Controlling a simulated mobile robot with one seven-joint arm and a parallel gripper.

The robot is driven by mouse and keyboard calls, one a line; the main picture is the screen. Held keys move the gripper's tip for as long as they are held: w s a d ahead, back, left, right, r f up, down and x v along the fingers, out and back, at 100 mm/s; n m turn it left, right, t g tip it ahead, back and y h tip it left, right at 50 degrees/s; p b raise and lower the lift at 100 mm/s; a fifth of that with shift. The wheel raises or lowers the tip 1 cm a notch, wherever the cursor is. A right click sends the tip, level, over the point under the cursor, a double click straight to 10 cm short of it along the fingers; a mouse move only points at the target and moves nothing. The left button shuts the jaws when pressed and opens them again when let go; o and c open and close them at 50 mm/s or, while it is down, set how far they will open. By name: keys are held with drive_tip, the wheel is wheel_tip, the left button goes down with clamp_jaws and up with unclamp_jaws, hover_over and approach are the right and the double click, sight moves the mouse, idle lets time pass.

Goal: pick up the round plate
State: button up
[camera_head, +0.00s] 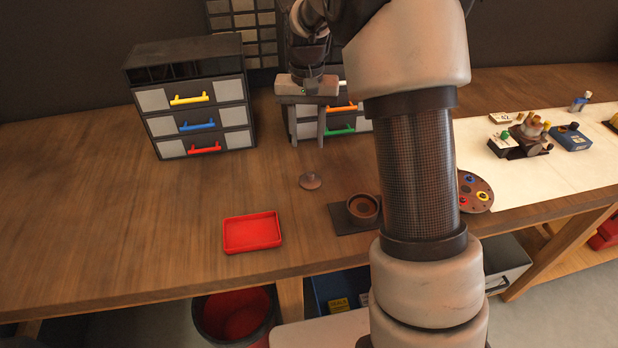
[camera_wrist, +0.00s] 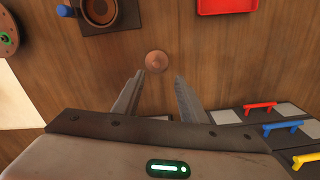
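A small round brown plate (camera_head: 310,182) lies on the wooden bench, left of the dark square base with a cup. It also shows in the wrist view (camera_wrist: 157,62), just beyond the space between my fingertips. My gripper (camera_head: 308,142) points down over the bench, above the plate and apart from it. In the wrist view my gripper (camera_wrist: 159,78) has its two fingers spread with nothing between them.
A red tray (camera_head: 252,248) lies at the front left. A brown cup (camera_head: 363,208) sits on a dark base at the right. A disc with coloured spots (camera_head: 476,193) lies farther right. Drawer cabinets (camera_head: 195,125) stand behind. The bench left of the plate is clear.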

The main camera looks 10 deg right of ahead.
hover_over(310, 174)
drive_tip(key=f, duration=0.6)
drive_tip(key=shift+s+a+f, duration=0.15)
drive_tip(key=shift+a+f, duration=0.15)
drive_tip(key=shift+a, duration=0.05)
drive_tip(key=f, duration=0.2)
drive_tip(key=d+f, duration=0.1)
drive_tip(key=f, duration=0.1)
drive_tip(key=shift+w+p, duration=0.2)
drive_tip(key=shift+p, duration=0.15)
drive_tip(key=shift+f, duration=0.65)
clamp_jaws()
